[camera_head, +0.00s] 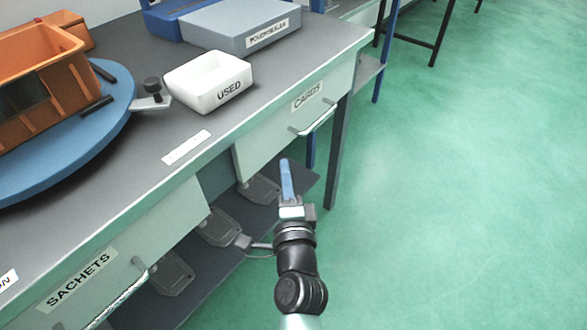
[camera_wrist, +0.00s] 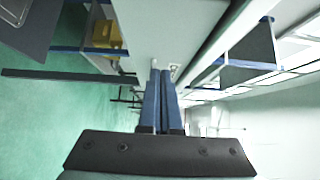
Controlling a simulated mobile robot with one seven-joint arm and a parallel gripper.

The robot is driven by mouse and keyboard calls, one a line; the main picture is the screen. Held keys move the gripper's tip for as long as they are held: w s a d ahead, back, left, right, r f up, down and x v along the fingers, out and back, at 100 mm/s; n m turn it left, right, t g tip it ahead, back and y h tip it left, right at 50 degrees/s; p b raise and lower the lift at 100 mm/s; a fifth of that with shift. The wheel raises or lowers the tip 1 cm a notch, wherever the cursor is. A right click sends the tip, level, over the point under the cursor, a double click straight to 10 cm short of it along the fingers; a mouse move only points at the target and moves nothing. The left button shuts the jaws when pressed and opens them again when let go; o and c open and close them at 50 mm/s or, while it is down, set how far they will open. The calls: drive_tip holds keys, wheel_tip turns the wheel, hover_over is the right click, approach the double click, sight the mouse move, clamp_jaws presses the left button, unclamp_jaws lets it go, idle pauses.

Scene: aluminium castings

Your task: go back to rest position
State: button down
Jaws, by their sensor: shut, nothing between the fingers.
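My gripper (camera_head: 287,180) is in front of the workbench (camera_head: 204,150), below the level of its top and near the drawer labelled CARDS (camera_head: 290,118). Its blue fingers point up and away in the head view. In the wrist view my gripper (camera_wrist: 161,75) shows its two blue fingers side by side, closed together with nothing between them. It appears apart from the bench and drawer handle (camera_head: 318,119).
A white box labelled USED (camera_head: 228,92), a grey-blue labelled box (camera_head: 240,22) and a blue round turntable (camera_head: 120,100) with an orange bin (camera_head: 75,80) stand on the bench. A SACHETS drawer (camera_head: 80,280) is at lower left. Green floor (camera_head: 450,200) on the right is clear.

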drive_tip(key=s, duration=0.8)
drive_tip(key=w+r+n+t, duration=0.1)
drive_tip(key=r+n, duration=0.2)
drive_tip(key=r, duration=0.6)
drive_tip(key=w+r+n+t+y, duration=0.15)
drive_tip(key=r+n, duration=0.25)
drive_tip(key=r, duration=0.4)
drive_tip(key=w+r+n+t, duration=0.1)
drive_tip(key=r+n+t, duration=0.15)
drive_tip(key=r, duration=0.65)
drive_tip(key=s+d+r+n+t+h, duration=0.1)
drive_tip(key=s+r+n+t+h, duration=0.3)
drive_tip(key=r, duration=0.7)
drive_tip(key=s+d+r+n+t, duration=0.1)
drive_tip(key=s+d+r+n, duration=0.15)
drive_tip(key=s+r, duration=0.7)
wheel_tip(320, 180, up, 31)
drive_tip(key=w+p, duration=0.2)
drive_tip(key=p, duration=2.6)
drive_tip(key=shift+w+a, duration=0.3)
drive_tip(key=shift+a, duration=0.15)
drive_tip(key=shift+f+g, duration=0.1)
drive_tip(key=shift+g, duration=0.2)
